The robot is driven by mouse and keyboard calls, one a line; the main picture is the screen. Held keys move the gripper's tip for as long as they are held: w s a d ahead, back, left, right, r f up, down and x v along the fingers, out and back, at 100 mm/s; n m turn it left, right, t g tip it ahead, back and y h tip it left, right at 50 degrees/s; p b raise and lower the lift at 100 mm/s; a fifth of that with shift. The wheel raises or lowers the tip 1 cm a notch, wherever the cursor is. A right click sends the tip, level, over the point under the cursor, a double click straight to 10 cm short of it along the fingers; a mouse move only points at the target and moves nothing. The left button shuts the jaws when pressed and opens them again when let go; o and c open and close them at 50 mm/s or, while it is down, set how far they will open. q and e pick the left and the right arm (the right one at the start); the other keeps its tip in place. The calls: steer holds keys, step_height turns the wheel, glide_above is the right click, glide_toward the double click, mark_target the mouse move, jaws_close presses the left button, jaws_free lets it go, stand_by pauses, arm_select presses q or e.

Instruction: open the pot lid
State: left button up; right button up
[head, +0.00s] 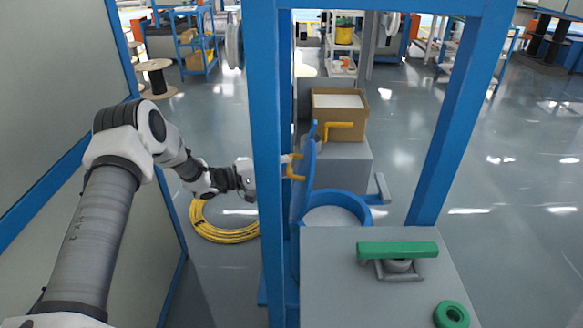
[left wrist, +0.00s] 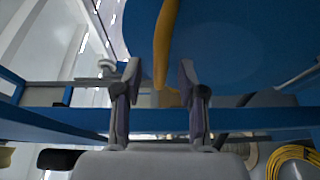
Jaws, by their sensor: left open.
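The blue pot (head: 340,199) stands behind the grey box with its round top open and a pale inside showing. Its blue lid (head: 303,190) stands upright at the pot's left side, seen nearly edge-on. The yellow lid handle (head: 296,169) sticks out to the left. My left gripper (head: 285,159) is at this handle, partly hidden by a blue post. In the left wrist view the two fingers (left wrist: 160,76) are apart, with the yellow handle (left wrist: 165,45) between them and the lid (left wrist: 225,45) behind. Contact cannot be told. My right gripper is not in view.
Blue frame posts (head: 266,120) stand close to my left arm and the lid. A grey box (head: 370,285) with a green-handled part (head: 397,249) and a green ring (head: 451,315) is in front. A yellow cable coil (head: 222,233) lies on the floor. A cardboard box (head: 340,108) stands behind.

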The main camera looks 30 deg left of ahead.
arm_select(q)
steer(key=x, duration=0.2)
steer(key=shift+w+d+f, duration=0.1)
steer(key=shift+w+d, duration=0.15)
steer(key=shift+d, duration=0.05)
steer(key=shift+a, duration=0.1)
steer(key=shift+c, duration=0.2)
jaws_close()
steer(key=a, duration=0.1)
steer(key=s+a+p, duration=0.1)
steer(key=a, duration=0.1)
steer(key=shift+s+a+f+p, duration=0.2)
steer(key=shift+s+f+p, duration=0.05)
steer(key=shift+s+p, duration=0.1)
steer(key=shift+o, duration=0.2)
jaws_free()
